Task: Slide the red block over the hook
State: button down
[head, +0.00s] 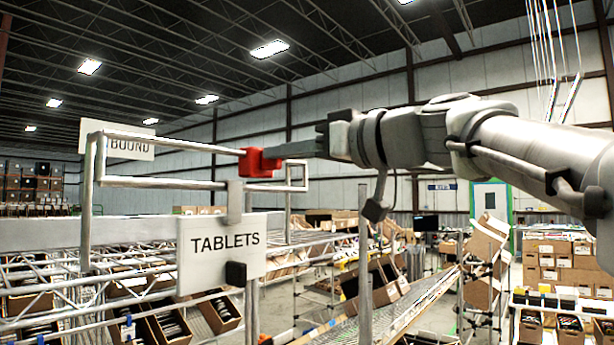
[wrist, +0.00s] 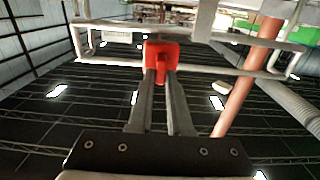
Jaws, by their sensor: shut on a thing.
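The red block (head: 260,162) is at the upper bar of a bent pale metal tube, which looks like the hook (head: 180,143). The tube meets the block from the left, and a bent end shows to its right. I cannot tell whether the block is around the tube or only against it. My gripper (head: 278,153) reaches in from the right and is shut on the block. In the wrist view the block (wrist: 161,52) sits at the tips of my gripper (wrist: 160,76), with pale bars (wrist: 110,59) beside it. The fingers hide part of the block.
A TABLETS sign (head: 222,250) hangs just below the tube from a grey bracket (head: 235,202). Another sign (head: 128,146) stands behind at the left. Slanted racks with cartons (head: 168,325) lie below. An orange-red post (wrist: 247,75) shows right of my fingers in the wrist view.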

aim_at(259, 148)
jog(key=s+a+b, duration=0.1)
jog(key=s, duration=0.1)
jog(key=s+a, duration=0.2)
jog(key=shift+a+b, duration=0.1)
jog(key=shift+b, duration=0.3)
jog(key=shift+s, duration=0.1)
jog(key=c, duration=0.8)
grip_release()
jog(key=shift+s+a, duration=0.1)
jog(key=shift+c, duration=0.2)
